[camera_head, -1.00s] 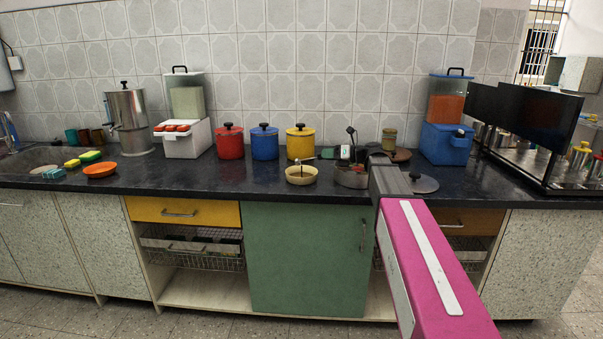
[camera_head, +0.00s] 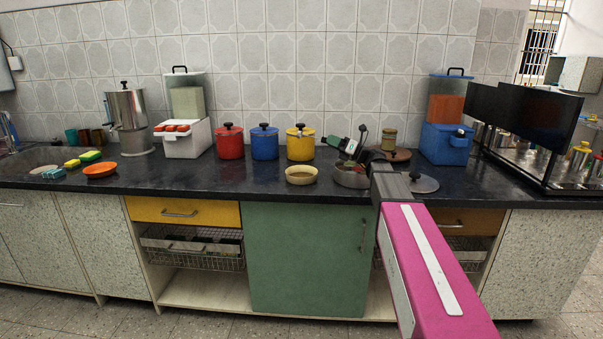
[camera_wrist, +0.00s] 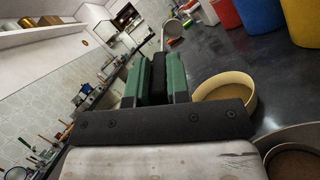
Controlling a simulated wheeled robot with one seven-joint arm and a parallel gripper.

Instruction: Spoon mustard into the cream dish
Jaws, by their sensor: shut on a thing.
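The cream dish (camera_head: 301,183) stands on the dark counter, with a brownish inside; it also shows right of the fingers in the wrist view (camera_wrist: 250,104). A steel pot (camera_head: 350,181) stands just right of it; in the wrist view a round vessel with brown contents (camera_wrist: 297,164) is at lower right. I cannot tell for sure which contents are mustard. My gripper (camera_head: 329,142) is raised behind and above the dish and pot.
Red (camera_head: 230,143), blue (camera_head: 265,143) and yellow (camera_head: 300,146) canisters stand behind the dish. A jar (camera_head: 389,138) and a round lid (camera_head: 421,185) are on the right, near my arm. An orange plate (camera_head: 100,171) lies far left.

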